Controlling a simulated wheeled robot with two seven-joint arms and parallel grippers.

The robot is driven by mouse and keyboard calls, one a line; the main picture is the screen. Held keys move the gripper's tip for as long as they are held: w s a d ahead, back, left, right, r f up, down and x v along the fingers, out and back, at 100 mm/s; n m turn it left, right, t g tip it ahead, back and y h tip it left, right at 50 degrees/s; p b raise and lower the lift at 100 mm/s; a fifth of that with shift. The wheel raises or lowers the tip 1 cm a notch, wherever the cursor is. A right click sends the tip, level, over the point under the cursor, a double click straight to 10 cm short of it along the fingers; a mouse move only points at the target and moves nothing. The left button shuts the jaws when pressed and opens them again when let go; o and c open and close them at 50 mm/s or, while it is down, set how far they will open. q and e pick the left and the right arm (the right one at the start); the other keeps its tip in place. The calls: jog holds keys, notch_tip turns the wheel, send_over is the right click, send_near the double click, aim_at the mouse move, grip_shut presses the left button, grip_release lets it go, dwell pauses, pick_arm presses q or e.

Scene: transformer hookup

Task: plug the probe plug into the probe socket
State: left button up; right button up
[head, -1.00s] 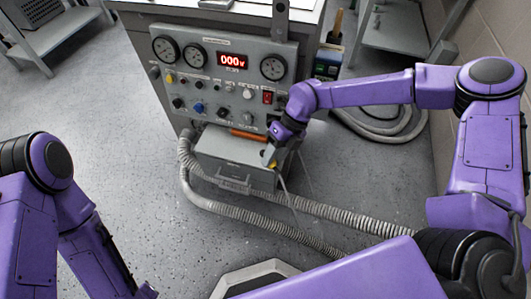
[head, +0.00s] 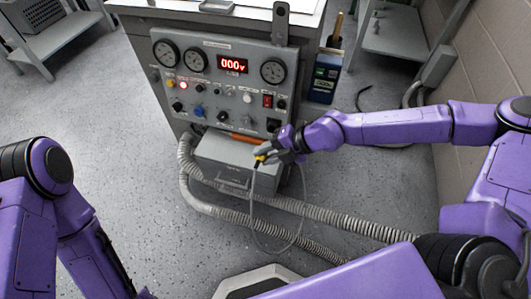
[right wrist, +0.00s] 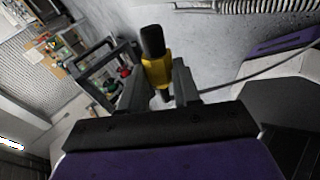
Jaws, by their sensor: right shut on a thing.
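The probe plug (head: 263,149), yellow with black ends, is held in my right gripper (head: 267,153) in front of the grey box below the panel. It also shows upright between the fingers in the right wrist view (right wrist: 158,70). A thin grey cable (head: 252,205) hangs from it in a loop. The plug is apart from the control panel (head: 222,103). The panel carries several coloured sockets and knobs, including a yellow one (head: 170,83) at the left; I cannot tell which is the probe socket. My left gripper is out of view.
The grey box (head: 228,158) juts from the cabinet under the panel. A ribbed grey hose (head: 240,217) curves round it on the floor. A dark device with a green display (head: 325,78) stands right of the cabinet.

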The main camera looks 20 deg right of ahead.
jog(key=w+d, duration=0.1)
jog(key=w+d+b, duration=0.1)
jog(key=w, duration=0.1)
jog(key=w+d+b, duration=0.1)
jog(key=w, duration=0.1)
jog(key=shift+d+f, duration=0.1)
jog(key=shift+f, duration=0.3)
jog(key=shift+b, duration=0.4)
jog(key=shift+f, duration=0.1)
dwell(0.4)
jog(key=shift+w+d+f+b, duration=0.15)
jog(key=shift+w+d+b, duration=0.8)
jog(key=shift+w+b, duration=0.45)
jog(key=shift+s, duration=0.15)
